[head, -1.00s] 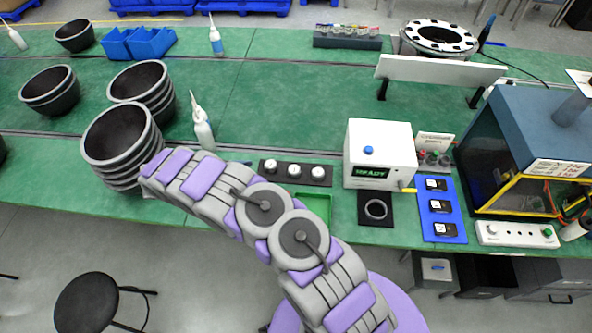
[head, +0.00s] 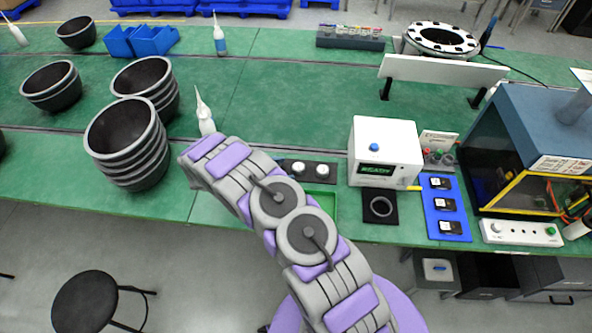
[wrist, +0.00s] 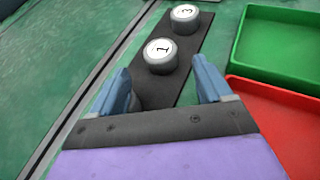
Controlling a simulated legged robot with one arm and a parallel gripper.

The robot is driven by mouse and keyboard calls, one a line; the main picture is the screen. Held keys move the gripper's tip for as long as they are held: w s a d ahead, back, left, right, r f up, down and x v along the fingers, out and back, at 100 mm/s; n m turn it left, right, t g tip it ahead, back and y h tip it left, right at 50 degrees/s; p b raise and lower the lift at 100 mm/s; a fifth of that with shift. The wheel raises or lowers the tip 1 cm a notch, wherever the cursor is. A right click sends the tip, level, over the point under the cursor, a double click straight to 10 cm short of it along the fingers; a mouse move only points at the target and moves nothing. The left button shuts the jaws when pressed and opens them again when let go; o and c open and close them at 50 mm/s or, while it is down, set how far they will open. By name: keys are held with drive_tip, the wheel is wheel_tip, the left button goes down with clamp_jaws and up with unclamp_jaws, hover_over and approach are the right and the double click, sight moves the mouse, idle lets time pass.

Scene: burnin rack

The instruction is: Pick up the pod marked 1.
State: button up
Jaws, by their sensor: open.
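In the wrist view the pod marked 1 (wrist: 161,56) is a round grey pod with a white top, upright on a dark strip (wrist: 187,58). A like pod marked 3 (wrist: 185,18) stands beyond it on the strip. My gripper (wrist: 161,83) is open and empty. Its two blue fingers are spread just short of the pod marked 1, which lies ahead of the gap between them. In the head view two pods show on the strip (head: 330,180), their marks too small to read; my arm covers the strip's left part and hides my gripper.
A green tray (wrist: 232,60) and a red tray (wrist: 240,82) lie right of the strip in the wrist view. In the head view a white box (head: 385,152) reading READY stands right of the strip. Stacked black bowls (head: 128,175) and a white bottle (head: 206,122) are left.

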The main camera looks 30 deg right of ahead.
sight(294, 170)
drive_tip(key=x, duration=0.5)
drive_tip(key=shift+s+d+f+b, duration=0.15)
drive_tip(key=shift+s+d+b, duration=0.05)
drive_tip(key=shift+s+b, duration=0.15)
drive_tip(key=shift+d, duration=0.1)
drive_tip(key=shift+a, duration=0.35)
drive_tip(key=shift+c, duration=0.7)
drive_tip(key=shift+f, duration=0.1)
drive_tip(key=c, duration=1)
